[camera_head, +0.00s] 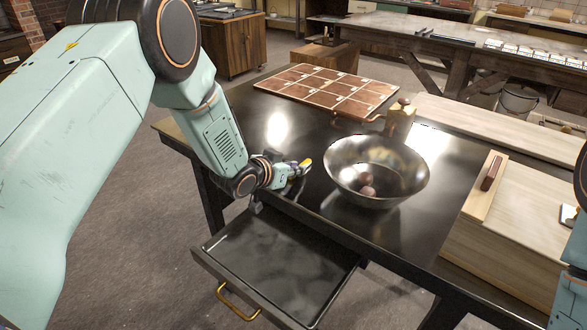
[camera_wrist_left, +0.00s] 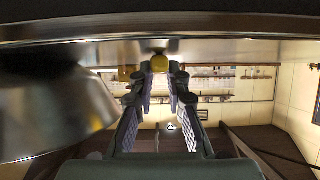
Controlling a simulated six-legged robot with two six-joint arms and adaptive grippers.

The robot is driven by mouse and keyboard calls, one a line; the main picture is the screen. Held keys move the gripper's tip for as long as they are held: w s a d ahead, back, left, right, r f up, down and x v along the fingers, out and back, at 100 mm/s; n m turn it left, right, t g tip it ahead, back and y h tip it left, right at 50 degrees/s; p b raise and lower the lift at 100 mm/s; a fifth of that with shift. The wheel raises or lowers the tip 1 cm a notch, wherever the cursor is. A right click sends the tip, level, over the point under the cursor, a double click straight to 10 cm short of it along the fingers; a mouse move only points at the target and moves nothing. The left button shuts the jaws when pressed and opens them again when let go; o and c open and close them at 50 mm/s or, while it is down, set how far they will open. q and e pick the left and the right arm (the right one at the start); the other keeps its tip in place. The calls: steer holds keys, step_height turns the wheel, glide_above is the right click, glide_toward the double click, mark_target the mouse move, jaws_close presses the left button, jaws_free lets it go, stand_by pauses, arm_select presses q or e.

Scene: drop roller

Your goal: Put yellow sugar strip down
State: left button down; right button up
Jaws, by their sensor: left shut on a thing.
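My left gripper (camera_head: 297,170) is low over the near left part of the dark table (camera_head: 300,130), left of the metal bowl. It is shut on the yellow sugar strip (camera_head: 304,165), of which only a small yellow piece shows. In the left wrist view the strip's rounded yellow end (camera_wrist_left: 160,63) sits between the fingertips (camera_wrist_left: 160,74), close to the dark table surface (camera_wrist_left: 200,28). I cannot tell whether the strip touches the table. My right gripper is out of view.
The shiny bowl (camera_head: 400,178) holds brown balls (camera_head: 368,185). An open, empty drawer (camera_head: 270,262) juts out in front. Bare table lies between gripper and tray.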

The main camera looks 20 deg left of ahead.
arm_select(q)
steer(key=c, duration=1.6)
jaws_free()
steer(key=shift+d, duration=0.15)
steer(key=shift+o, duration=1.4)
steer(key=shift+s+a, duration=0.15)
steer(key=shift+a, duration=0.1)
steer(key=shift+d, duration=0.1)
steer(key=shift+r, duration=0.15)
steer(key=p+v, duration=0.1)
steer(key=v, duration=1.1)
